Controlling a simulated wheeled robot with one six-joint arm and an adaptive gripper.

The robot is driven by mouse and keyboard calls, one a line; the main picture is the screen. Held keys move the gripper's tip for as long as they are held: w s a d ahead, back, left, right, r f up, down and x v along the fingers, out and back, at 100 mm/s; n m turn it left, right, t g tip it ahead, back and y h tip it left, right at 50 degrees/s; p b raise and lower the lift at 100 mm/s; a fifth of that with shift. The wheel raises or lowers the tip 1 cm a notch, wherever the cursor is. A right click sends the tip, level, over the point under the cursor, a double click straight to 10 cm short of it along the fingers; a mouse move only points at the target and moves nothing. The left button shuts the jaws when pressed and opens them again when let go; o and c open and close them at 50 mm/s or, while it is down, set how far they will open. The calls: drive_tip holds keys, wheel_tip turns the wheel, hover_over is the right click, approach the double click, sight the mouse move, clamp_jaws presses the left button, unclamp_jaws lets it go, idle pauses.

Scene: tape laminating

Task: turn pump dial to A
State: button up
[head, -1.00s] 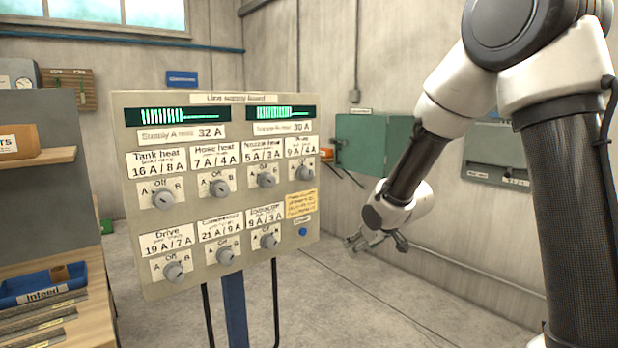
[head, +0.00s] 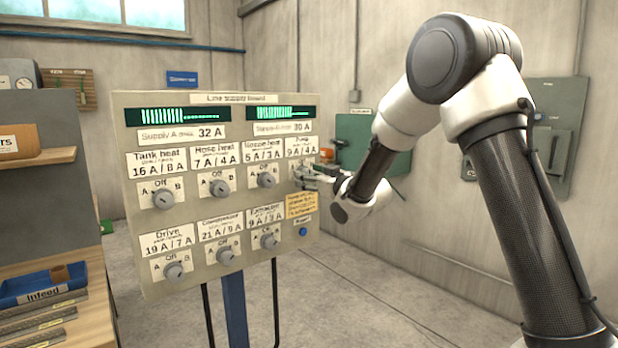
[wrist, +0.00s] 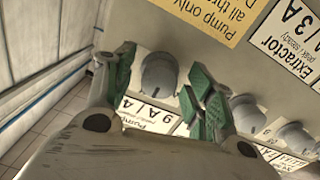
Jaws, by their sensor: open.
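The pump dial (wrist: 158,75) is a grey round knob at the right end of the upper row on the supply board (head: 135,240). In the wrist view the board appears upside down, and the dial shows between my fingers. My gripper (wrist: 163,78) is open, with one green-padded finger on each side of the dial. In the head view my gripper (head: 305,174) is at the pump position and mostly hides the dial. The pump label (head: 301,152) above it reads 9 A/4 A.
Neighbouring dials include nozzle heat (head: 266,179) to the left and extractor (head: 268,240) below. A yellow pump note (head: 299,205) and a blue button (head: 302,231) sit under the pump dial.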

drive_tip(key=shift+w+a, duration=0.2)
drive_tip(key=shift+c, duration=0.3)
drive_tip(key=c, duration=1)
